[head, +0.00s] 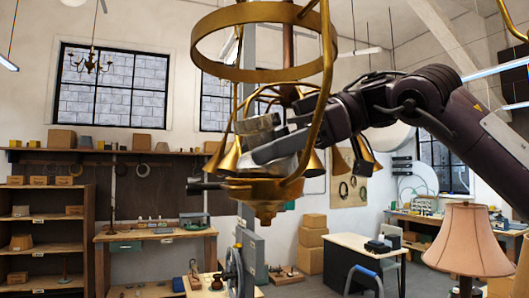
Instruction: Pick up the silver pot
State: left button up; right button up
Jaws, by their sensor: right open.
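A large brass chandelier (265,190) hangs close in front of me, with a ring at the top, curved arms, bell-shaped cups and a pointed bottom piece. My right gripper (250,140) reaches in from the right among the chandelier's arms. It is open, and its pale grey parts are partly hidden behind the brass. I cannot make out a silver pot for certain; nothing clearly shows between the jaws. My left gripper is not in view.
A wooden workbench (155,236) with small items stands at the back left, beside a shelf unit (42,243). A pink-shaded lamp (468,240) stands at the front right. Stacked cardboard boxes (312,238) and a white-topped desk (358,246) stand behind. The chandelier's ring and arms crowd my right gripper.

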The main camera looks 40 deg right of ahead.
aim_at(264, 122)
jog(key=shift+w+a+f, duration=0.15)
jog(key=shift+a, duration=0.05)
jog(key=shift+d, duration=0.2)
jog(key=shift+c, duration=0.9)
jog(key=c, duration=1.2)
jog(key=shift+o, duration=0.2)
jog(key=shift+r+b, duration=0.35)
jog(key=shift+r, duration=0.5)
notch_tip(264, 122, up, 2)
jog(key=shift+r, duration=0.1)
jog(key=s+d+b, duration=0.1)
jog(key=s+d, duration=0.3)
jog(key=d, duration=0.4)
jog(key=s+d+b, duration=0.1)
jog(key=s+d, duration=0.3)
jog(key=d, duration=0.4)
jog(key=shift+s+f, duration=0.2)
jog(key=shift+s, duration=0.15)
